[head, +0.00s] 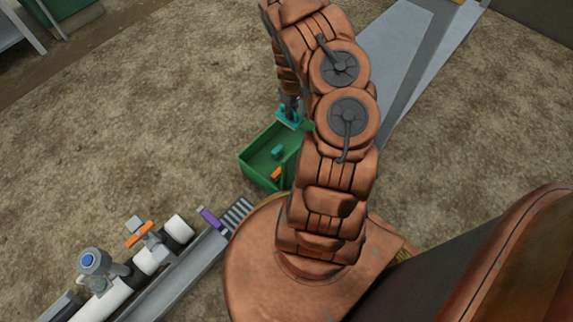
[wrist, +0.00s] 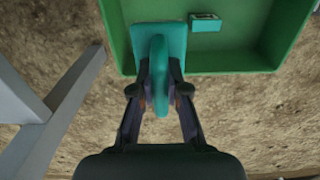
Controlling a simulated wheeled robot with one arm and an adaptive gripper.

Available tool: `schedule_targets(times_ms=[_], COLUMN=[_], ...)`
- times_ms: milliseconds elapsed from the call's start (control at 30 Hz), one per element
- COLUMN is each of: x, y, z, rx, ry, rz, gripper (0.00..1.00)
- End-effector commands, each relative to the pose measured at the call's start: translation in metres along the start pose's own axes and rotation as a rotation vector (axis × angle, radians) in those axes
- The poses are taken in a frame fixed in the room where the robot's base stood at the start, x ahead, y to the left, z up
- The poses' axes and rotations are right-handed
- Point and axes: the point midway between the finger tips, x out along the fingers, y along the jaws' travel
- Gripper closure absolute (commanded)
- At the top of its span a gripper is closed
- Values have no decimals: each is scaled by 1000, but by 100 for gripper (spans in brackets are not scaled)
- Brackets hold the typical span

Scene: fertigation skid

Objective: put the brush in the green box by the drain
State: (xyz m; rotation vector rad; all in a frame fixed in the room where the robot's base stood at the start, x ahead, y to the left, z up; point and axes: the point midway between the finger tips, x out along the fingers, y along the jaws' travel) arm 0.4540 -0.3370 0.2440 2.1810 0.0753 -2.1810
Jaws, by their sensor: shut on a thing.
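The brush (wrist: 174,38), a teal block with an upright rounded handle, is held in my gripper (wrist: 160,92). The two fingers are closed on its handle from both sides. In the head view the brush (head: 289,121) shows at the far rim of the green box (head: 258,173), below my gripper (head: 290,106). In the wrist view it overlaps the near left part of the green box (wrist: 225,63); its height over the rim is hard to tell. Its bristles are hidden. My arm covers the right side of the box in the head view.
A small teal piece (head: 277,152) and an orange piece (head: 276,173) lie in the box. A drain grating (head: 237,213) and a purple item (head: 210,218) are near it. White pipework with a blue-topped valve (head: 90,260) stands lower left. Bare ground lies left of the box.

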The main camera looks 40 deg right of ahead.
Motion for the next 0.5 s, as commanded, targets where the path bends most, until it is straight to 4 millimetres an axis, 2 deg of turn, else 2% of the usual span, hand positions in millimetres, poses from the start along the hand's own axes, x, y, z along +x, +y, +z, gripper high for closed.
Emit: schedule_targets(times_ms=[33,100,367,500], x=[19,29,48,66], y=[5,10,16,15], z=[5,9,17,18], rx=[0,-3,-11,-11], ry=[0,0,-1,-3], rz=[0,0,-1,-2], gripper=[100,100,100,100])
